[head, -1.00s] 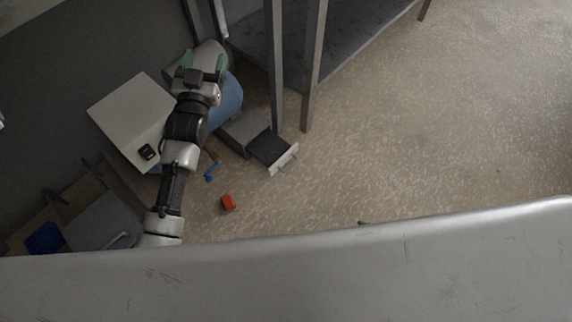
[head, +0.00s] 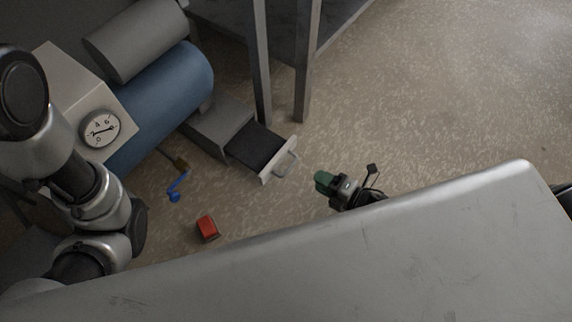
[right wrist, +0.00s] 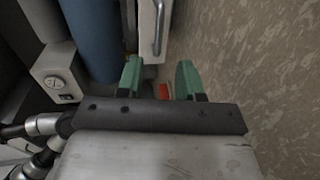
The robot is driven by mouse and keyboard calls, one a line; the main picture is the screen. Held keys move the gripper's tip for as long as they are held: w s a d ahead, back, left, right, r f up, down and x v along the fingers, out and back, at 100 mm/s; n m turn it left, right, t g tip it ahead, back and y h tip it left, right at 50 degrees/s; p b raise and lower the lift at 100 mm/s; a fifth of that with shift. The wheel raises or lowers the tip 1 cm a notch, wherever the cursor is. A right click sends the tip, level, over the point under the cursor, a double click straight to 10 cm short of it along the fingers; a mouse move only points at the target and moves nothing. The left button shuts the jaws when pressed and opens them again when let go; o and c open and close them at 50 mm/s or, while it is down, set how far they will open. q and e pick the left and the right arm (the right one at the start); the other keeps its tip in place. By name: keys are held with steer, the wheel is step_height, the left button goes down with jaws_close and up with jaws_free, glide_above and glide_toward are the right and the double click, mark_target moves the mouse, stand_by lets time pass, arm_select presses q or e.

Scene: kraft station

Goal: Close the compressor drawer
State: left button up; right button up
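The compressor has a blue tank (head: 170,95) with a grey cylinder (head: 135,40) above it. Its drawer (head: 254,147) is pulled out of a grey housing (head: 215,122); the dark inside shows. The pale drawer front with its metal handle (head: 286,162) faces right. My right gripper (head: 322,182) is to the right of the handle and apart from it. In the right wrist view, its green fingers (right wrist: 159,78) are spread with nothing between them, and the drawer handle (right wrist: 158,28) shows ahead. My left arm is at the left of the head view, its gripper out of view.
A red block (head: 207,228) and a blue-handled item (head: 177,186) lie on the floor near the drawer. Metal table legs (head: 303,70) stand behind it. A pale box with a dial gauge (head: 100,128) is at left. Open floor (head: 430,100) lies to the right.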

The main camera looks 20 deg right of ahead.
mark_target(291, 165)
steer(key=b+x, duration=0.5)
steer(key=x, duration=0.5)
steer(key=shift+f, duration=0.1)
steer(key=shift+w+a, duration=0.25)
steer(key=shift+w, duration=0.05)
jaws_close()
